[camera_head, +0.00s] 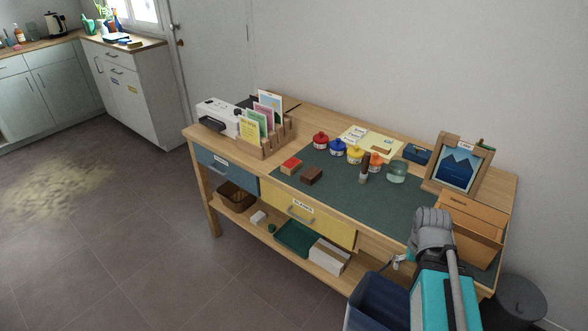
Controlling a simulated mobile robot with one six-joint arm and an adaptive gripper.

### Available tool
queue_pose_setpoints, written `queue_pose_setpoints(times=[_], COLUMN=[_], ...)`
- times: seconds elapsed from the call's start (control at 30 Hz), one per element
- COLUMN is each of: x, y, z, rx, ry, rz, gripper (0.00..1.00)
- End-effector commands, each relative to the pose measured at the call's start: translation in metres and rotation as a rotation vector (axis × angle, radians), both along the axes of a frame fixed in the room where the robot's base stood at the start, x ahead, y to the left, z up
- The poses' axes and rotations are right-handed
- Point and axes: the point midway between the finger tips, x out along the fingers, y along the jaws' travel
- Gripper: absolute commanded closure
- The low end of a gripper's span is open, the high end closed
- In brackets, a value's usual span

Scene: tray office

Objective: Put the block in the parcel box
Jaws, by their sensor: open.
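A dark brown block (311,175) lies on the green desk mat (338,191), left of the middle. A red-topped tan block-like piece (291,166) lies just behind and left of it. An open brown box (470,232) stands at the desk's right end; I cannot tell for sure that it is the parcel box. A white and brown carton (329,257) sits on the lower shelf. My gripper (399,262) shows only small at the end of my folded arm, by the desk's front right edge. It is open and empty, well right of the brown block.
Several coloured jars (355,155), a dark upright piece (364,174) and a glass bowl (397,171) stand behind the block. A card rack (266,140) and a white machine (218,116) fill the left end. A picture frame (457,164) stands right. The mat's front middle is clear.

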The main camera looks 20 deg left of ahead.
Motion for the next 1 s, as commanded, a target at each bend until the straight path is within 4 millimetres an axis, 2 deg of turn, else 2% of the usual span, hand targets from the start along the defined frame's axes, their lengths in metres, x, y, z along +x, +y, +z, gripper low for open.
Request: queue_pose_setpoints(times=[0.33, 0.37, 0.57, 0.6, 1.0], x=[-0.0017, -0.0016, -0.0016, -0.0016, -0.0015], y=[-0.0024, -0.0024, -0.0023, -0.0022, -0.0022], z=[0.0, 0.0, 0.0, 0.0, 0.0], rx=[0.009, 0.009, 0.008, 0.008, 0.008], ry=[0.002, 0.002, 0.002, 0.002, 0.002], rz=[0.004, 0.004, 0.004, 0.004, 0.003], gripper=[0.0, 0.04, 0.41, 0.43, 0.43])
